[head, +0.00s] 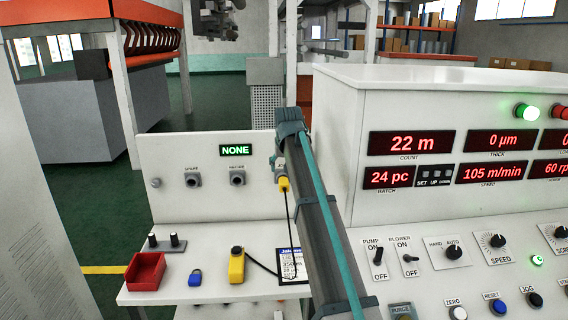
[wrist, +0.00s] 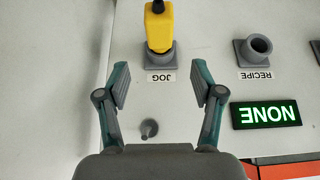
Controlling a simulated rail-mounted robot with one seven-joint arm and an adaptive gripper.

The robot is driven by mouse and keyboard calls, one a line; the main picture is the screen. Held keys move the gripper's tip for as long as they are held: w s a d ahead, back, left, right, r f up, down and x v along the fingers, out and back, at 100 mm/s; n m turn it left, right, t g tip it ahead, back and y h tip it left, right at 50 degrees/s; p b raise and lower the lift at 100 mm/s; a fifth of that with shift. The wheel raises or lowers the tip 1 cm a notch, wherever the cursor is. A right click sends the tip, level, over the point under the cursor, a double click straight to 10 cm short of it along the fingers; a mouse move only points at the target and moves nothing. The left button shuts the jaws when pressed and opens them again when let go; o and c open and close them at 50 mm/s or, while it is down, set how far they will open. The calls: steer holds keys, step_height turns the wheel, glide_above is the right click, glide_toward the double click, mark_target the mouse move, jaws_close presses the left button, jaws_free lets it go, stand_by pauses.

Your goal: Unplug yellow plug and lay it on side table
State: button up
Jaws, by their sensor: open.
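The yellow plug (head: 284,184) sits in a socket on the upright white panel, close beside my arm in the head view. In the wrist view the yellow plug (wrist: 159,28) stands in the grey socket marked JOG, beyond my fingertips. My gripper (wrist: 161,84) is open and empty, its two fingers apart on either side of the line to the plug and not touching it. A black cable runs from the plug down to a yellow hand control (head: 237,266) on the white side table (head: 200,290). My arm hides part of the panel around the JOG socket.
Empty sockets SPARE (head: 193,180) and RECIPE (head: 237,177) sit left of the plug, below a green NONE display (head: 236,150). On the table are a red bin (head: 146,271), blue padlock (head: 195,277) and printed card (head: 291,266). A control console (head: 450,95) stands right.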

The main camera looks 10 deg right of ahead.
mark_target(283, 179)
steer(key=p+x, duration=0.1)
steer(key=x, duration=0.8)
steer(key=shift+p, duration=0.3)
jaws_close()
